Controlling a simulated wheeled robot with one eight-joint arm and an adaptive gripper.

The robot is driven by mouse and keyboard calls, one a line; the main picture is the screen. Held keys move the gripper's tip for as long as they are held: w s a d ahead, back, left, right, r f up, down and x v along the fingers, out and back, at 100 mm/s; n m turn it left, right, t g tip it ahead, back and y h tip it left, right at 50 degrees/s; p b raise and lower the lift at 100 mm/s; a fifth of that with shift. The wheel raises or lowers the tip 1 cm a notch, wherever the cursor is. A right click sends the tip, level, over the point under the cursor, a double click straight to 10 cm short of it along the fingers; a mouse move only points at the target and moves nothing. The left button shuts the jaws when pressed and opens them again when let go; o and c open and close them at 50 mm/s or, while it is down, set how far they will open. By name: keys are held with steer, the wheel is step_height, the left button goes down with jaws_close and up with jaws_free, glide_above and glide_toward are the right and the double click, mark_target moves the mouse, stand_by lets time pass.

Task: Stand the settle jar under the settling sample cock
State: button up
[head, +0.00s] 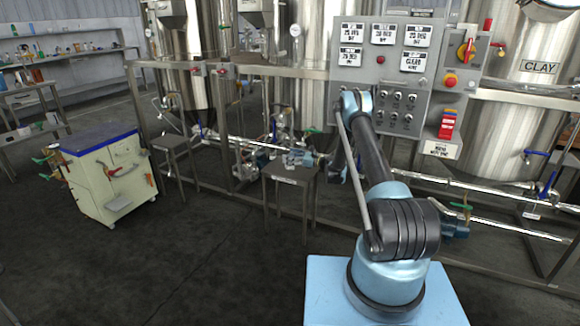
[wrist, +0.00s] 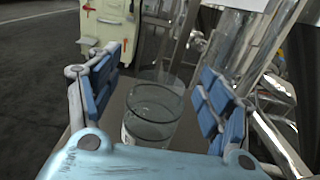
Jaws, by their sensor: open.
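The settle jar, a clear glass jar (wrist: 152,118), stands upright on a small brown stool top (wrist: 117,118) in the wrist view. My gripper (wrist: 158,76) is open, with its blue-padded fingers to the left and right of the jar. I see no clear contact between the pads and the glass. In the head view my arm reaches toward a small stool (head: 290,173) by the pipework, and I cannot make out the jar there. I cannot tell which of the valves on the pipes is the settling sample cock.
Another small stool (head: 174,143) stands further left. A cream cabinet with a blue top (head: 100,138) is on the left floor. Horizontal pipes and frame rails run in front of the steel tanks. A grey control panel (head: 385,80) hangs behind my arm. The left foreground floor is clear.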

steer(key=c, duration=1.4)
